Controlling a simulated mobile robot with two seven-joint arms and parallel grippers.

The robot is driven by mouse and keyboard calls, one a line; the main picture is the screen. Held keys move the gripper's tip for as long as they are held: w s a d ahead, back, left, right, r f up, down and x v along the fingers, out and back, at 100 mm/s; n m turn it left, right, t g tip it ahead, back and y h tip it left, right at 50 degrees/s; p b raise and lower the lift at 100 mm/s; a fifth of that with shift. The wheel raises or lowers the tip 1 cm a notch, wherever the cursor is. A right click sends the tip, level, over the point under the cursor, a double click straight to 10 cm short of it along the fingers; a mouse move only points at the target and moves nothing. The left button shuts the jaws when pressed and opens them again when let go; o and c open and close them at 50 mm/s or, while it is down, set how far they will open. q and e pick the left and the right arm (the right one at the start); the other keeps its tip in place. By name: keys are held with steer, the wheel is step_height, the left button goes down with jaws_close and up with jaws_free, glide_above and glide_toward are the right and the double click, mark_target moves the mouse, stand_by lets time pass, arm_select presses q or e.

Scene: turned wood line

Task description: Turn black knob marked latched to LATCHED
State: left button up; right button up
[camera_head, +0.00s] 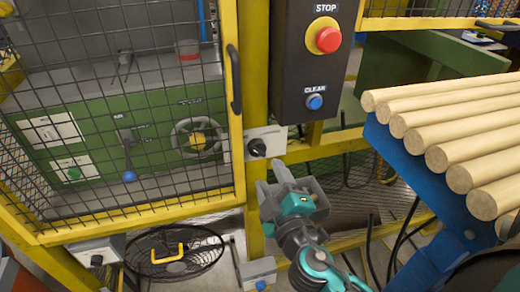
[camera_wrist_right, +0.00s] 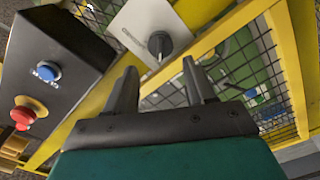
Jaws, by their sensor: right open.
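The black knob (camera_head: 257,147) sits on a light grey plate (camera_head: 272,136) on the yellow post, beside the mesh door. Its marking is too small to read. In the right wrist view the knob (camera_wrist_right: 160,44) is ahead of the fingers, on its pale plate (camera_wrist_right: 140,28). My right gripper (camera_head: 272,178) is open and empty, below and slightly right of the knob, apart from it. In the right wrist view its two fingers (camera_wrist_right: 160,82) stand spread, with the knob beyond the gap between them. My left gripper is in neither view.
A dark control box (camera_head: 312,75) with a red STOP button (camera_head: 328,39) and a blue CLEAR button (camera_head: 314,101) hangs above right of the knob. The mesh door (camera_head: 120,110) is at left. A blue rack (camera_head: 400,160) with several wooden rods (camera_head: 450,125) stands at right.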

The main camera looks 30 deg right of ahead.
mark_target(260, 154)
steer(key=p+x, duration=0.1)
steer(key=x, duration=0.6)
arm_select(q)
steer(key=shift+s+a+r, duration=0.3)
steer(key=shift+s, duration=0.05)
arm_select(e)
steer(key=shift+w+d, duration=0.2)
steer(key=shift+w, duration=0.45)
steer(key=shift+c, duration=0.2)
